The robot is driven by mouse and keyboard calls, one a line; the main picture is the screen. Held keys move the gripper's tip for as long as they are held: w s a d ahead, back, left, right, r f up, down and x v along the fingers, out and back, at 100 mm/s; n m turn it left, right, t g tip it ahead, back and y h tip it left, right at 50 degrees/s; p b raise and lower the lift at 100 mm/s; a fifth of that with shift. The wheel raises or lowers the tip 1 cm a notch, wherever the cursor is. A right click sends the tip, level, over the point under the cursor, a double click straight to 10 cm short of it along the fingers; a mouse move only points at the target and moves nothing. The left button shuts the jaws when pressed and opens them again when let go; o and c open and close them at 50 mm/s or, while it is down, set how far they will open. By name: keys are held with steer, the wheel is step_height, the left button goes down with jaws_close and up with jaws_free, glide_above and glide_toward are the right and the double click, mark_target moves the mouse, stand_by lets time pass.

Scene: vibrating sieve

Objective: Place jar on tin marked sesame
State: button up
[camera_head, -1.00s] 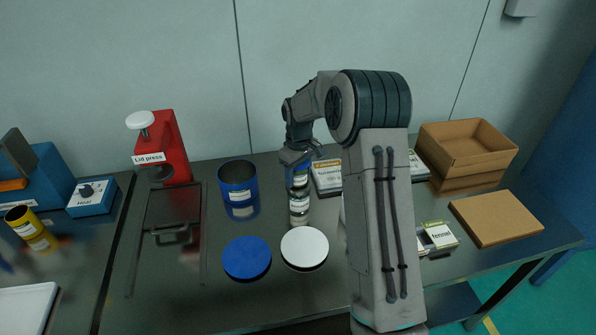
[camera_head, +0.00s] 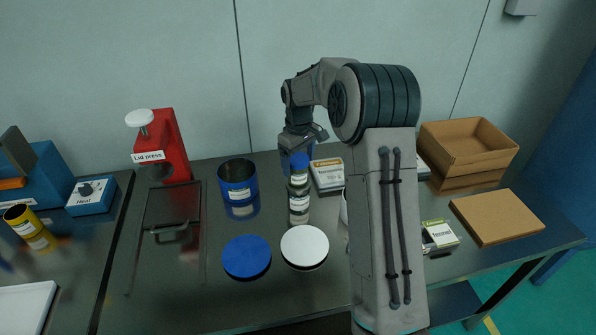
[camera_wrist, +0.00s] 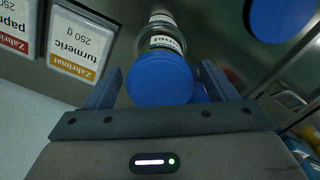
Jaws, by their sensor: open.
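A clear jar with a blue lid (camera_head: 299,160) and a white label stands upright near the middle of the table. In the wrist view its blue lid (camera_wrist: 160,78) is close to my palm, with the jar body running away below it. My gripper (camera_head: 298,142) is open, above and behind the lid; in the wrist view its fingers (camera_wrist: 160,88) are on either side of the lid, apparently apart from it. A labelled shape below the jar may be its reflection or a second item. An open blue tin (camera_head: 238,186) stands to the left; its label is too small to read. I cannot make out the word sesame.
A blue disc (camera_head: 247,257) and a white disc (camera_head: 304,247) lie in front. The red lid press (camera_head: 163,147) is left. A turmeric pack (camera_wrist: 83,42) lies behind the jar. A cardboard box (camera_head: 467,152) and a brown board (camera_head: 496,217) are right. My arm hides part of the table.

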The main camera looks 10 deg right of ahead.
step_height(320, 180, up, 7)
steer(key=shift+f, duration=0.2)
steer(key=shift+s+r, duration=0.15)
steer(key=shift+r, duration=0.5)
steer(key=s+r+m+t, duration=0.1)
steer(key=s+r, duration=0.2)
steer(key=s, duration=0.4)
steer(key=s+r+m+t, duration=0.1)
steer(key=s+r+m, duration=0.15)
steer(key=s, duration=0.55)
steer(key=s+f+m+t, duration=0.1)
steer(key=s+f+m, duration=0.2)
steer(key=s, duration=1.5)
steer(key=shift+s+a+f, duration=0.15)
steer(key=shift+s+f, duration=0.15)
steer(key=shift+s, duration=0.1)
